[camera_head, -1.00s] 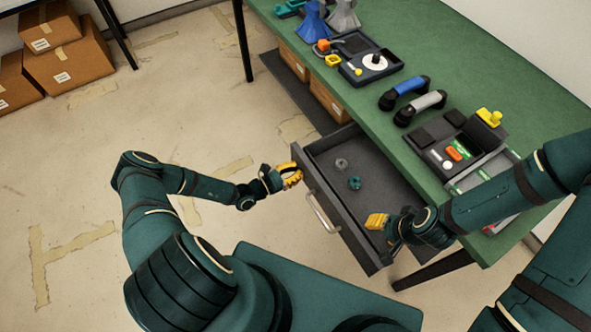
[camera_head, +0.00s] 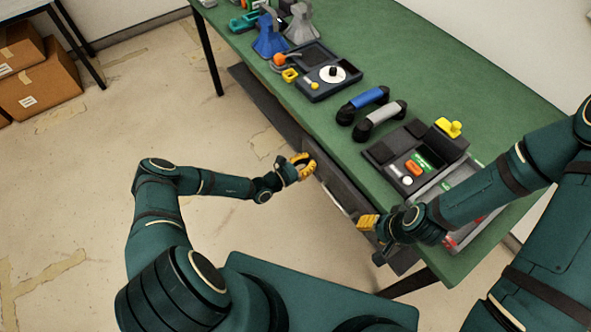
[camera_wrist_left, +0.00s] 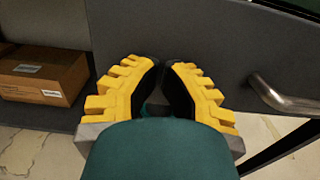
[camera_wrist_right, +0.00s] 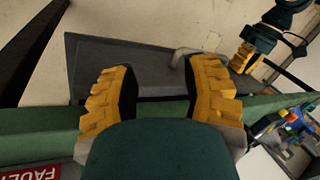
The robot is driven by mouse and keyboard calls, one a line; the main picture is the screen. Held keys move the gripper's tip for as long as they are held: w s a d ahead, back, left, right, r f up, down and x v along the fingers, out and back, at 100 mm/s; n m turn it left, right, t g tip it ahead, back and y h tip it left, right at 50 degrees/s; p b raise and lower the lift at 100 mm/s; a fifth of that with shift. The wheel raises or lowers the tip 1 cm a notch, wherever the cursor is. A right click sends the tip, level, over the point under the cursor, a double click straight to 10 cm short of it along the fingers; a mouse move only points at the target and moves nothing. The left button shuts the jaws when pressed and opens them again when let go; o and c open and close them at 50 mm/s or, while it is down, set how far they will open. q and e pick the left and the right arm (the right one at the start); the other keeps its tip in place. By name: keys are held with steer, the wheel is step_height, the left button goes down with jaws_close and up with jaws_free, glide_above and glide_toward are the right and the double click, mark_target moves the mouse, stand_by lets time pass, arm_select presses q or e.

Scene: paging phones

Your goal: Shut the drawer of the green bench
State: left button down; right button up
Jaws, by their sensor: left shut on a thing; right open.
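The green bench (camera_head: 440,75) has a dark grey drawer (camera_head: 345,188) under its near edge. The drawer's inside no longer shows in the head view; I cannot tell whether its front is fully flush. Its metal handle shows in the left wrist view (camera_wrist_left: 285,98), right of my left gripper and apart from it. My left gripper (camera_head: 305,165) is at the left part of the drawer front, its fingers close together on a small dark teal thing (camera_wrist_left: 157,108), mostly hidden. My right gripper (camera_head: 366,222) is open and empty near the drawer's right end.
Cardboard boxes (camera_head: 45,85) stand at the far left. The floor at left is clear.

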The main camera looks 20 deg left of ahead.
arm_select(q)
steer(key=x, duration=0.3)
steer(key=shift+w+d, duration=0.25)
steer(key=shift+w+r, duration=0.1)
